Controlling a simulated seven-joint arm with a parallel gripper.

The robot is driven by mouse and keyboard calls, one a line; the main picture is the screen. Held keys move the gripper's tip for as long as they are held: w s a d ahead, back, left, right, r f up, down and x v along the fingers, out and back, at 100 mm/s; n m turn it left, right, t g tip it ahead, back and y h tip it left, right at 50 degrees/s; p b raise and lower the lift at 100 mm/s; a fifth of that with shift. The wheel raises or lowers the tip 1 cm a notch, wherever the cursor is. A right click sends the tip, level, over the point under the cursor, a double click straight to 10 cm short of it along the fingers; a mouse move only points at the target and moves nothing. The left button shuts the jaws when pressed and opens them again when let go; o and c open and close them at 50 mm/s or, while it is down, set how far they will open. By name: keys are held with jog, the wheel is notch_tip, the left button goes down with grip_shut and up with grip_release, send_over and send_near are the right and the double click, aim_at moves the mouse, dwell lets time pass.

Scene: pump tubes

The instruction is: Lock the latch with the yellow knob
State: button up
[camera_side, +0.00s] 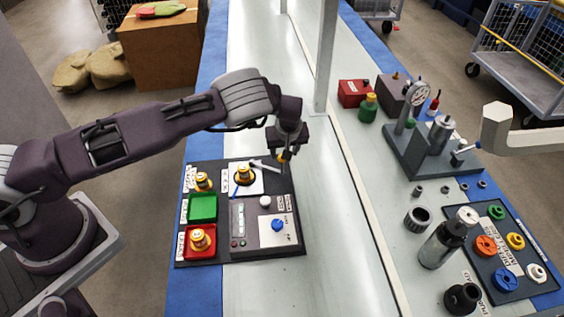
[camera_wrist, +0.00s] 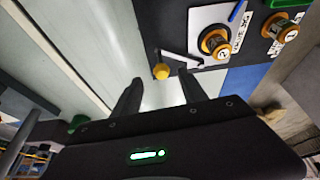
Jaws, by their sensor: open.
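The yellow knob (camera_wrist: 161,71) sits at the end of a pale latch bar (camera_wrist: 181,58), beyond and between my fingertips in the wrist view. In the side view the knob (camera_side: 281,160) shows just under my gripper, with the latch bar (camera_side: 264,165) running left from it. My gripper (camera_wrist: 160,82) is open and empty, with the knob close to its fingertips; I cannot tell whether they touch it. A yellow and black tube (camera_wrist: 214,42) stands on the white plate beside the latch, and it also shows in the side view (camera_side: 244,174).
The dark board (camera_side: 215,253) also holds a green tray (camera_side: 203,208), a red tray (camera_side: 188,250) with a tube, another tube (camera_side: 203,182), and a grey panel with a blue knob (camera_side: 278,225). Clear pale table lies right of the board.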

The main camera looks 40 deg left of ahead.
aim_at(282, 162)
jog(key=x, duration=0.8)
jog(key=shift+s+f, duration=0.2)
grip_shut()
dwell(1.0)
